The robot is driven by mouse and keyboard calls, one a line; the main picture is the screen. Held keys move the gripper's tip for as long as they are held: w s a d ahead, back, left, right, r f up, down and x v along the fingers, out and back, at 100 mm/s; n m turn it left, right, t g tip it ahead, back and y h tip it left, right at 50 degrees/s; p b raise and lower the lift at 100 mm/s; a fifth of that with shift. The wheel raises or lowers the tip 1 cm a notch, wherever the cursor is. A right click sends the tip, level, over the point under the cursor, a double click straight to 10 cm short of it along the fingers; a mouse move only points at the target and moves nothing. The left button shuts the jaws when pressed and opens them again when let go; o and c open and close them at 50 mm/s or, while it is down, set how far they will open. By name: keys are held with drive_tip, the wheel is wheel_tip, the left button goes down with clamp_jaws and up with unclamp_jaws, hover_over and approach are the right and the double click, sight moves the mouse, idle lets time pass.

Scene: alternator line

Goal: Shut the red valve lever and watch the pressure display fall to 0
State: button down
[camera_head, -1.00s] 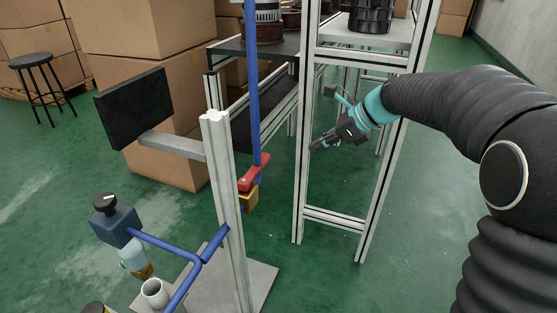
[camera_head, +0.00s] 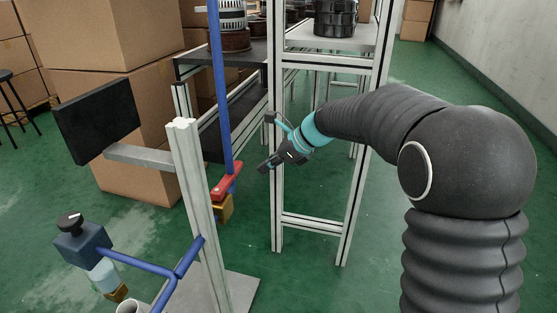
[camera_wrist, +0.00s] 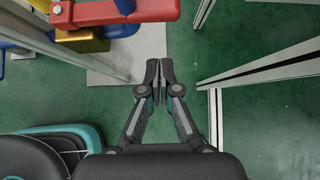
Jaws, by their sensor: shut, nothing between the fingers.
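The red valve lever (camera_head: 226,187) sits on a brass valve body (camera_head: 223,208) on the blue pipe (camera_head: 221,100), beside a grey upright post. It slants up to the right in the head view. In the wrist view the red lever (camera_wrist: 110,12) lies at the top left, above the brass body (camera_wrist: 82,41). My gripper (camera_head: 266,166) is shut and empty, a short way right of the lever and apart from it. Its fingertips (camera_wrist: 159,66) meet in the wrist view. The display panel (camera_head: 98,120) is seen from its dark side, so no reading shows.
An aluminium frame rack (camera_head: 276,160) stands close behind and right of my gripper. A blue-grey regulator with a black knob (camera_head: 70,221) is at the lower left. Cardboard boxes (camera_head: 120,40) stand behind.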

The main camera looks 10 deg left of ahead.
sight(228, 179)
drive_tip(key=a, duration=0.4)
drive_tip(key=shift+w+a+f, duration=0.2)
drive_tip(key=shift+a+f, duration=0.15)
drive_tip(key=shift+a, duration=0.1)
